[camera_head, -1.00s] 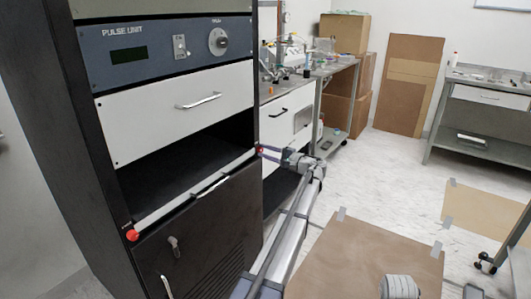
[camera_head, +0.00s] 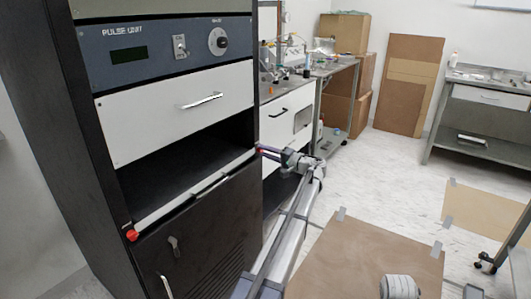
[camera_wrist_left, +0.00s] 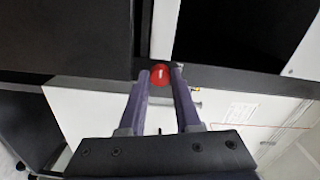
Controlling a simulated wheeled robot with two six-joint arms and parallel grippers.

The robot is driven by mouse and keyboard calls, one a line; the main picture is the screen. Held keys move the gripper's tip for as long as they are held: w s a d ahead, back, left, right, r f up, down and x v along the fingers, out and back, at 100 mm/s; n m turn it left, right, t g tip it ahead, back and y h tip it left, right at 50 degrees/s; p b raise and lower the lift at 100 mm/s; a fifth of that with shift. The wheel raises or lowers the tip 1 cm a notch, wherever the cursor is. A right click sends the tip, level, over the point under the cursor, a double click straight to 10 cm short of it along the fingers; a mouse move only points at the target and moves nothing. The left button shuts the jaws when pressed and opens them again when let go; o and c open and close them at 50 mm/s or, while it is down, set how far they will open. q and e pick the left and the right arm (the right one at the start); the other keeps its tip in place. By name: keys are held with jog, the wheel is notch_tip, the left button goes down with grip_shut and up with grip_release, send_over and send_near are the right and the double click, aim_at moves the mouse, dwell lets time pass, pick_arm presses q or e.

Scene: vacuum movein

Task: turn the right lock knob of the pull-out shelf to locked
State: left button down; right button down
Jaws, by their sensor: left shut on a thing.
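The pull-out shelf (camera_head: 195,198) is a pale-fronted strip with a handle, pushed in at the black rack's opening. Its right lock knob (camera_wrist_left: 160,75) is red with a short white mark that looks about horizontal in the left wrist view. My left gripper (camera_wrist_left: 160,72) is shut on this knob, one finger on each side. In the head view the gripper (camera_head: 264,150) is at the shelf's right end and hides most of the knob. The red left lock knob (camera_head: 132,235) is clear at the shelf's left end.
A white drawer (camera_head: 178,108) and the pulse unit panel (camera_head: 165,45) are above the shelf opening. A dark cabinet door (camera_head: 205,240) is below. A bench (camera_head: 290,115) stands behind my left gripper. Floor at the right is open, with taped brown sheets (camera_head: 365,250).

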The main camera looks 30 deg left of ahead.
pick_arm(q)
jog(key=shift+s, duration=0.1)
jog(key=c, duration=0.6)
grip_release()
jog(key=d+m, duration=0.8)
jog(key=m, duration=1)
jog(key=s+d+n+h+p, duration=0.7)
jog(key=s+d+h+p, duration=0.2)
jog(key=s+d+p, duration=0.7)
jog(key=shift+s+d+r+t, duration=0.3)
jog(key=shift+s+d, duration=0.25)
jog(key=shift+d, duration=0.3)
